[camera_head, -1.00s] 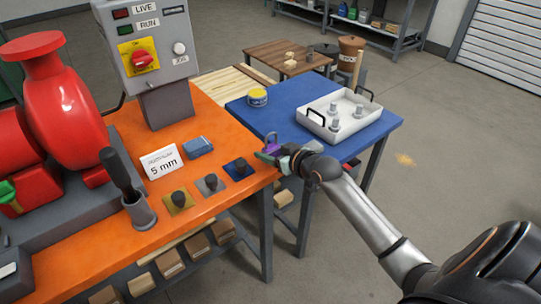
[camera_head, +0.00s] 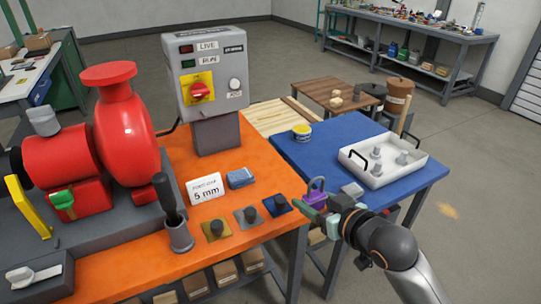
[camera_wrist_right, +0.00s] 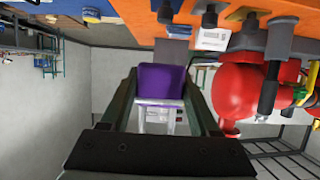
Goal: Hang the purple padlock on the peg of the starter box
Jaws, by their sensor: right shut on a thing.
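The purple padlock (camera_head: 315,199) is in the jaws of my right gripper (camera_head: 325,208), shackle up, in front of the gap between the orange and blue tables. In the right wrist view the purple body (camera_wrist_right: 161,82) sits between both fingers, and its silvery shackle (camera_wrist_right: 155,122) also shows. The grey starter box (camera_head: 207,72) stands on a post at the back of the orange bench, left of and beyond the gripper. A red switch on a yellow plate (camera_head: 199,90) and a white knob (camera_head: 235,84) are on its face. I cannot make out its peg. My left gripper is out of view.
The orange bench (camera_head: 265,158) holds a red pump (camera_head: 125,130), a "5 mm" card (camera_head: 205,188), a blue block (camera_head: 240,178) and several black-knobbed plates. A white tray (camera_head: 410,172) stands on the blue table (camera_head: 330,140).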

